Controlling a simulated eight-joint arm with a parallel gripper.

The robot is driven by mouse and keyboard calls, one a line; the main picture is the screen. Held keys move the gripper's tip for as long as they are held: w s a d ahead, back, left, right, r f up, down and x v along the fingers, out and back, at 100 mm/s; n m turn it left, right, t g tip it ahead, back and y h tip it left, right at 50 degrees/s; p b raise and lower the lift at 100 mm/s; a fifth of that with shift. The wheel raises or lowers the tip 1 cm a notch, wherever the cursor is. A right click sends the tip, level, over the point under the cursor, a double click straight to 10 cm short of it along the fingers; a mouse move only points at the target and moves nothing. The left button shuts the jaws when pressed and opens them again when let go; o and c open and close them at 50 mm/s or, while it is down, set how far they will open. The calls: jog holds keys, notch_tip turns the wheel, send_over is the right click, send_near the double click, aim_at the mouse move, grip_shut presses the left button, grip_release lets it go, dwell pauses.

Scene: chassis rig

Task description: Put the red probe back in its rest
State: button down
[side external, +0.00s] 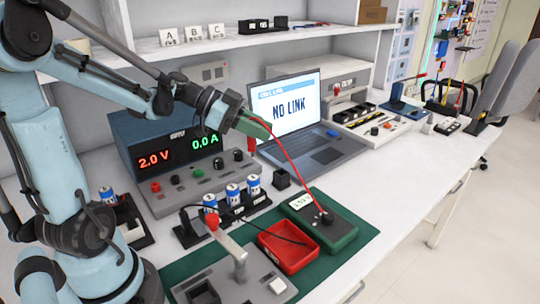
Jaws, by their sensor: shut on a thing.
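My gripper (256,128) is in the air in front of the power supply's right end and the laptop's left edge. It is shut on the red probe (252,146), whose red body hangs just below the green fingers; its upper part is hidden. A red lead runs from the gripper down to the green meter (340,236) on the green mat. A black lead runs from the meter to a black holder (186,232) at the left. A small black block (282,179) stands behind the mat; I cannot tell which of these black pieces is the red probe's rest.
The power supply (165,150) reads 2.0 V and 0.0 A. The laptop (300,120) shows NO LINK. A red tray (288,248), several blue-white cells (233,193) in a black rack and a grey fixture with a red-knobbed lever (212,221) crowd the front. The bench right of the mat is clear.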

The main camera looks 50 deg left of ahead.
jog(key=shift+w, duration=0.15)
jog(key=w+f+m+g+h, duration=0.2)
jog(key=w+m+g+h, duration=0.1)
jog(key=w+m+g, duration=0.5)
jog(key=shift+w+a+f+m+g+h, duration=0.2)
jog(key=shift+w+a+m+g+h, duration=0.1)
jog(key=shift+m+g, duration=0.2)
dwell(0.4)
jog(key=shift+f, duration=2.9)
jog(key=shift+f, duration=2.35)
jog(key=c, duration=0.9)
grip_release()
